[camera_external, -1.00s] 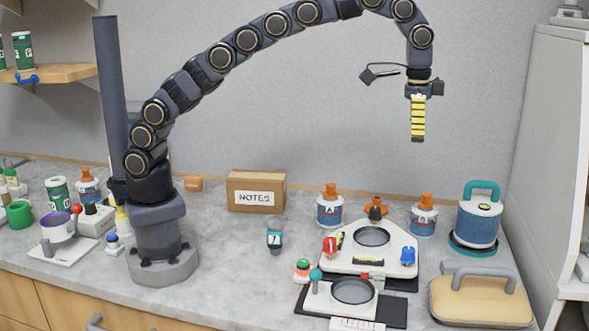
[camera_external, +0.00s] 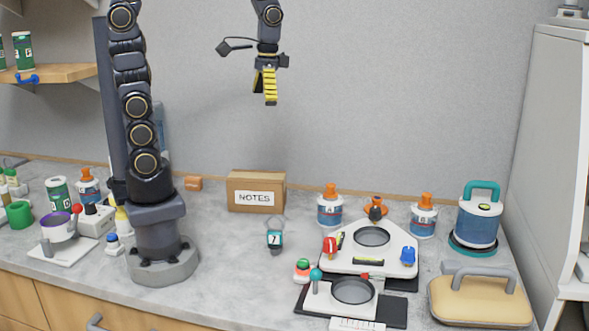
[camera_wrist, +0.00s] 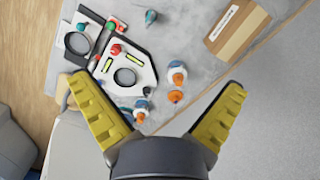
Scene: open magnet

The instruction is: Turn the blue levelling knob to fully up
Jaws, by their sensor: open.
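The blue knob (camera_external: 408,255) sits on the right corner of a white levelling plate (camera_external: 340,262) on the bench. The plate also carries a red knob (camera_external: 330,246), a black knob (camera_external: 376,212), a round dark window and a bubble level (camera_external: 368,262). My gripper (camera_external: 267,100) hangs high above the bench, up and left of the plate, with yellow pads pointing down. In the wrist view my gripper (camera_wrist: 155,88) has its fingers wide apart with nothing between them.
Two orange-capped bottles (camera_external: 330,207) (camera_external: 423,216) stand behind the plate. A smaller white stage (camera_external: 345,300) with a teal knob lies in front. A teal-handled pot (camera_external: 478,218) and a yellow case (camera_external: 482,300) stand right. A NOTES box (camera_external: 256,190) stands left.

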